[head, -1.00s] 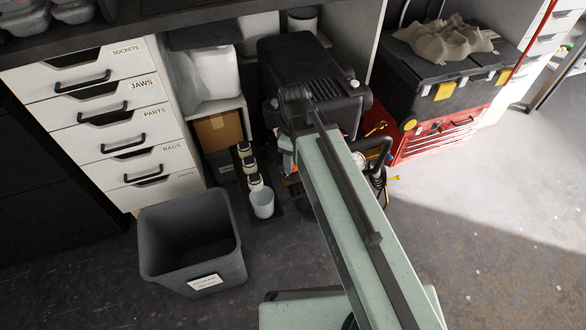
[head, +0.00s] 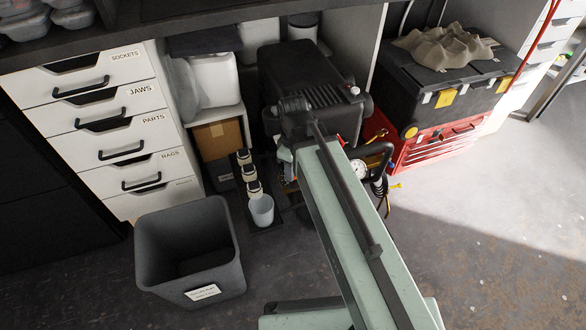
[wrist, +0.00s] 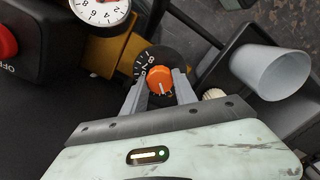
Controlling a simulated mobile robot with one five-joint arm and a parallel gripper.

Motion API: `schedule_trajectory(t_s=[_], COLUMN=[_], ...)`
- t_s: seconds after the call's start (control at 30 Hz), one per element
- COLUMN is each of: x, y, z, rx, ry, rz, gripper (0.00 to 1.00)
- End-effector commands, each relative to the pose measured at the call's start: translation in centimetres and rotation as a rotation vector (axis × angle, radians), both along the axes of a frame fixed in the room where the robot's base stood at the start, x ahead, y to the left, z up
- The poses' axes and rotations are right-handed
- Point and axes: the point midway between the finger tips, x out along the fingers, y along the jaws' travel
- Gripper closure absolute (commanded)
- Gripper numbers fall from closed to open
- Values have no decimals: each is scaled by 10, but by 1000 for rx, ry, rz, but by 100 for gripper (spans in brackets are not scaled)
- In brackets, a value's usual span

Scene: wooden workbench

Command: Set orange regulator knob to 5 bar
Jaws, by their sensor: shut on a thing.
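The orange regulator knob (wrist: 160,79) shows in the wrist view, in front of a dark round dial (wrist: 140,72) with white numbers. The 8 and 7 are readable at the dial's left; the rest is hidden. A white mark is on the knob's lower part. My gripper (wrist: 158,88) has its two grey fingers on either side of the knob, shut on it. A white pressure gauge (wrist: 100,8) is partly cut off at the top. In the head view my arm hides the knob; a gauge (head: 359,169) shows beside the arm.
A red switch (wrist: 6,40) marked OFF is at the wrist view's left edge. A pale cup (wrist: 270,72) is at its right. In the head view a grey bin (head: 190,245) stands on the floor, and a red toolbox (head: 435,148) stands right of the compressor (head: 310,88).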

Motion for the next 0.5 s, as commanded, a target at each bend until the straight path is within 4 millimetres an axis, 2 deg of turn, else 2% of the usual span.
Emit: schedule_trajectory(t_s=[0.5], x=[0], y=[0], z=[0], rx=[1], ry=[-1], rz=[-430], gripper=[100])
